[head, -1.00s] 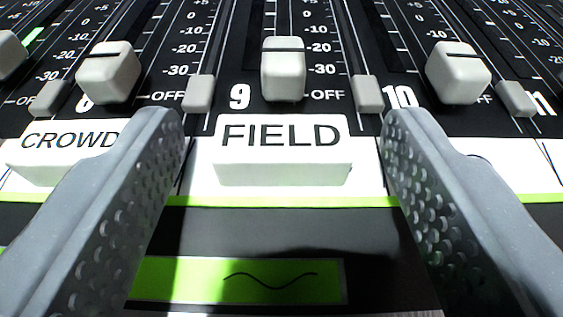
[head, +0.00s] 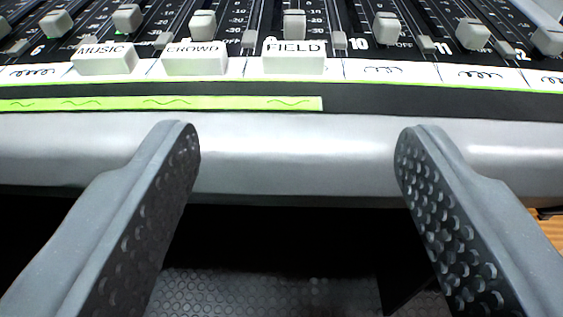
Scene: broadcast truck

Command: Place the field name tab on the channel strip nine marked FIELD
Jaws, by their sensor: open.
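The FIELD name tab (head: 294,65), a white block with black lettering, sits on the white label strip below the fader of channel nine. The number nine is mostly hidden behind the tab. My gripper (head: 298,130) is open and empty. Its fingers are apart from the tab, in front of the console's rounded grey edge in the picture.
The CROWD tab (head: 195,60) and MUSIC tab (head: 105,60) stand to the left on the same strip. Fader knobs (head: 387,28) rise behind. A green strip (head: 220,103) runs along the front. Below the grey console edge (head: 300,155) is a dark gap and studded floor.

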